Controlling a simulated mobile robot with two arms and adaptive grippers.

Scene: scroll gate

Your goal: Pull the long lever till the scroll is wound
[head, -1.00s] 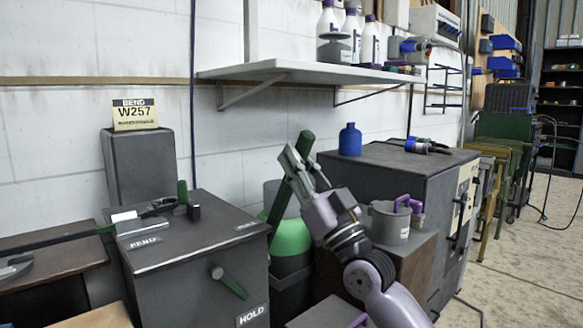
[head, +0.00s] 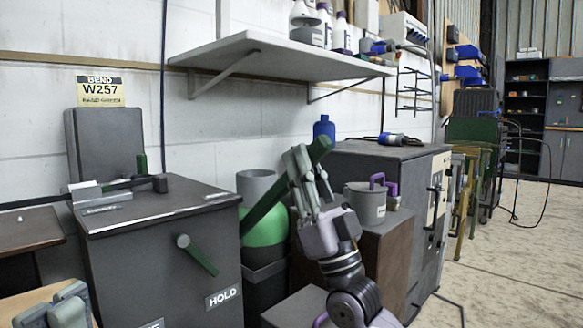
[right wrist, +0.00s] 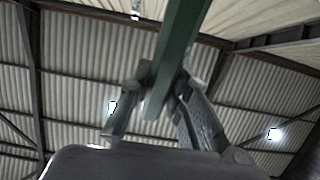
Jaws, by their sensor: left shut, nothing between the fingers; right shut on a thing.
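The long lever is a green bar (head: 264,212) in the head view, leaning up to the right from beside the grey cabinet. My right gripper (head: 309,172) is shut on its upper part, with the lever's tip sticking out above the fingers. In the right wrist view the green bar (right wrist: 183,45) runs between the fingers of my right gripper (right wrist: 160,95). My left gripper (head: 58,308) is at the bottom left corner of the head view, shut and empty, apart from the lever and partly cut off. I cannot make out a scroll.
The grey cabinet (head: 150,262) has a short green-handled lever (head: 198,256) and a HOLD label. A "BEND W257" sign (head: 101,91) stands behind it. A shelf (head: 270,60) hangs above. Open floor lies right.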

